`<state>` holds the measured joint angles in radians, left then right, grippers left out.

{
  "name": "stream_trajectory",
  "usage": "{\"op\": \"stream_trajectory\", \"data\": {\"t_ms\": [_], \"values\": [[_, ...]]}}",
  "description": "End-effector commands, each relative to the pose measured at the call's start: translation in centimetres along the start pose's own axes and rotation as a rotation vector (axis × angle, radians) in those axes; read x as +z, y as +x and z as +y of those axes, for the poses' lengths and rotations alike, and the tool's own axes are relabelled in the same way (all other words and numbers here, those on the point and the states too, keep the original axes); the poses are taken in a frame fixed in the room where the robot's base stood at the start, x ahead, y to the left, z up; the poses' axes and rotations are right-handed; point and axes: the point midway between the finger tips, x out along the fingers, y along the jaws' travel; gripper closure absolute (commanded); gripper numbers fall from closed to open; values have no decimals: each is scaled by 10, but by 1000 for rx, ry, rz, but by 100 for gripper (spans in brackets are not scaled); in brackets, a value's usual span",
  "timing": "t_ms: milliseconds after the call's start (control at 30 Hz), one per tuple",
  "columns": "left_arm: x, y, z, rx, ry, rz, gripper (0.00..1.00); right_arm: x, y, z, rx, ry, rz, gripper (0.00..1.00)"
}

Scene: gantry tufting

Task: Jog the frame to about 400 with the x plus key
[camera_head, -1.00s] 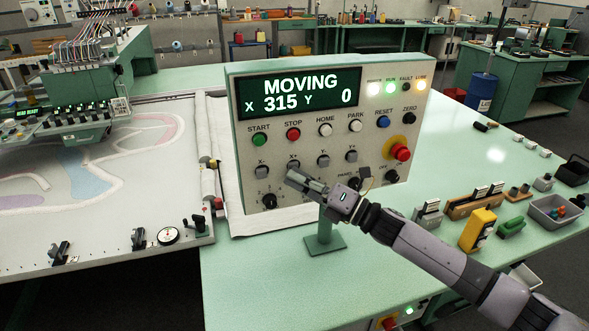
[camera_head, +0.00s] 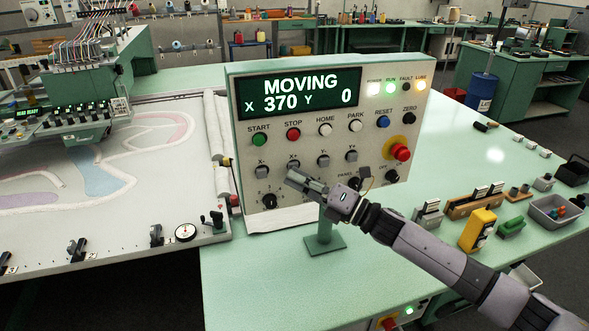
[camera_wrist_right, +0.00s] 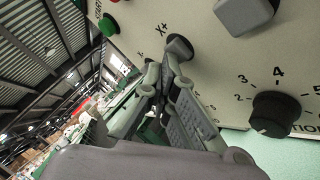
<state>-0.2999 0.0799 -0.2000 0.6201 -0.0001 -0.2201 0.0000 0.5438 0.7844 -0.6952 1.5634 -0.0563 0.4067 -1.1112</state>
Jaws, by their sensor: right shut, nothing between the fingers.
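The control panel (camera_head: 225,150) stands upright on a post; its display (camera_head: 299,93) reads MOVING, X 370, Y 0. My left gripper is not in view.
The X- key (camera_head: 262,171) and Y- key (camera_head: 323,161) sit on either side of X+. A red emergency stop (camera_head: 400,152) is at the panel's right. The tufting head (camera_head: 70,115) stands over the cloth. A yellow device (camera_head: 478,230) and small tools lie on the green bench.

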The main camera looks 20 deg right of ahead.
Motion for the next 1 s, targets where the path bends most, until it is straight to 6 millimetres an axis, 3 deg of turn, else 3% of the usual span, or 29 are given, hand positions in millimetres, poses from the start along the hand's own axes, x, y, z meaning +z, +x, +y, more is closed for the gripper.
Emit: {"op": "stream_trajectory", "data": {"t_ms": [1000], "values": [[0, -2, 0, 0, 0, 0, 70, -9, -13, 9, 0, 0, 0, 100]]}}
